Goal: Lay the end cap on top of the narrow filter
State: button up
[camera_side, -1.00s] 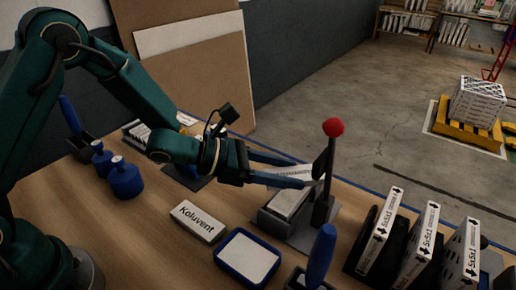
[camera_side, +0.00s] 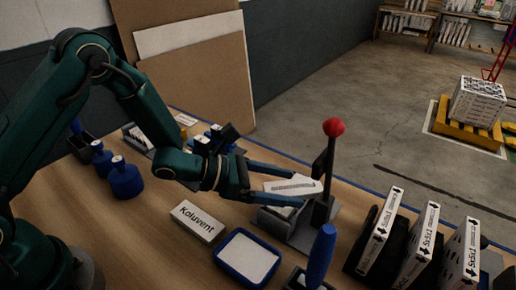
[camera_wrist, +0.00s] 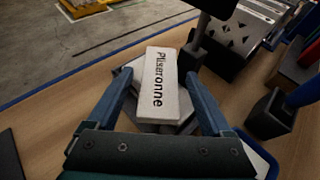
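A long white box lettered "Pliseronne" (camera_wrist: 159,85) lies on the grey base (camera_side: 299,236) of the red-knobbed press. It also shows in the side view (camera_side: 293,186), partly covered by my near finger. My gripper (camera_side: 311,192) is open, with one finger on each side of this box. In the wrist view the fingers (camera_wrist: 160,75) stand apart from it, with a gap on both sides. I cannot tell which piece is the end cap or the narrow filter. Another white box, lettered "Koluvent" (camera_side: 198,221), lies flat on the table.
The press post with its red knob (camera_side: 334,127) stands close beyond my fingertips. A blue tray (camera_side: 222,265) with a white sheet lies in front. A blue handle (camera_side: 321,255) stands near it. Several "5x5x1" filters (camera_side: 420,243) stand in dark holders at right.

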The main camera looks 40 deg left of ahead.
jog(key=shift+r, duration=0.1)
jog(key=shift+s+a+r, duration=0.1)
jog(key=shift+a+r, duration=0.05)
jog(key=s+a+r+n+y, duration=0.35)
jog(key=a+n, duration=0.25)
jog(key=n, duration=0.2)
jog(key=s+a+r+n+y, duration=0.2)
jog(key=a+r+n+y, duration=0.15)
jog(key=a+n, duration=0.4)
jog(key=s+a+r+n+y, duration=0.25)
jog(key=a+n+y, duration=0.2)
jog(key=n, duration=0.55)
jog(key=s+d+n+g+h, duration=0.1)
jog(key=s+d+n+g, duration=0.1)
jog(key=s+n, duration=0.5)
jog(key=s+d+r+n+g+h, duration=0.1)
jog(key=s+n, duration=0.5)
jog(key=n, duration=0.6)
jog(key=shift+s+d+r+g, duration=0.15)
jog(key=shift+s+d+g, duration=0.2)
jog(key=shift+d+g, duration=0.05)
jog(key=shift+n, duration=0.25)
